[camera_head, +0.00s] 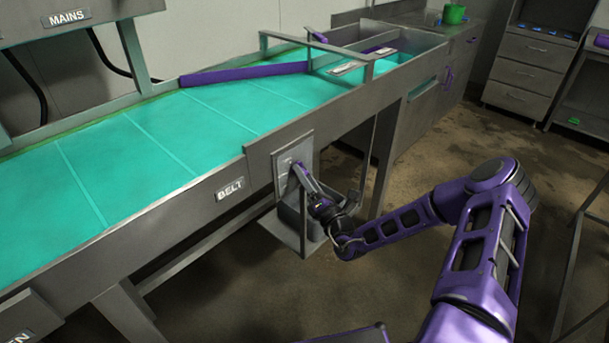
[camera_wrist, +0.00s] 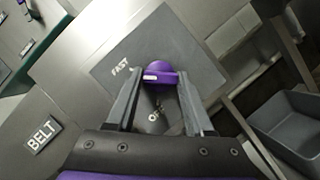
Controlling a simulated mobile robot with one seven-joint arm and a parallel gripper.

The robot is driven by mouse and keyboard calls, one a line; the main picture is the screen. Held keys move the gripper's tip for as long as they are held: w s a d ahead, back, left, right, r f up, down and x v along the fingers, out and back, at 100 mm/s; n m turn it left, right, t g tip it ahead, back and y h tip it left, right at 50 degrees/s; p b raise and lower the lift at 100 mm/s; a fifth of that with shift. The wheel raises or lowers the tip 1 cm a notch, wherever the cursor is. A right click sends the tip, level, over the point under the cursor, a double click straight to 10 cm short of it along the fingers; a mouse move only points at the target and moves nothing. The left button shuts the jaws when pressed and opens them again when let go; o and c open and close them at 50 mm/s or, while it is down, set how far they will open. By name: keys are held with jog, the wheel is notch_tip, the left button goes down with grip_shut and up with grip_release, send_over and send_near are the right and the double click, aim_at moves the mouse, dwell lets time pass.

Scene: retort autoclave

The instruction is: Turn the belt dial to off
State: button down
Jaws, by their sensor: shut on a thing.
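The belt dial (camera_wrist: 161,68) is a purple knob on a grey plate (camera_wrist: 165,40), with a pale mark on its left side in the wrist view. The plate reads FAST to the left of the dial, and partly hidden lettering that looks like OFF lies below it. My gripper (camera_wrist: 160,84) has a finger on each side of the dial and is shut on it. In the head view my gripper (camera_head: 300,176) reaches the plate (camera_head: 284,177) on the conveyor's front side, and mostly hides the dial.
A BELT label (camera_head: 230,189) sits left of the plate. The turquoise conveyor belt (camera_head: 190,115) runs behind it, with a purple guide bar (camera_head: 245,74) across. The floor (camera_head: 390,265) beneath my arm is clear.

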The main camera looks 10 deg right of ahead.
jog(key=shift+w+d+n+g+y+b, duration=0.15)
jog(key=shift+n+g+y+b, duration=0.9)
jog(key=shift+n, duration=3.2)
jog(key=shift+w+d+n+g+y+b, duration=0.1)
jog(key=shift+n+g+y+b, duration=0.2)
jog(key=shift+n+g+y, duration=1.95)
jog(key=shift+w+d+n+g+y+b, duration=0.15)
jog(key=shift+n+y+b, duration=1.05)
jog(key=shift+n, duration=5.1)
jog(key=shift+s+y+p, duration=0.1)
jog(key=shift+y+p, duration=0.4)
jog(key=shift+p, duration=0.05)
jog(key=shift+c, duration=1.4)
grip_release()
jog(key=v, duration=1.7)
jog(key=shift+d, duration=0.15)
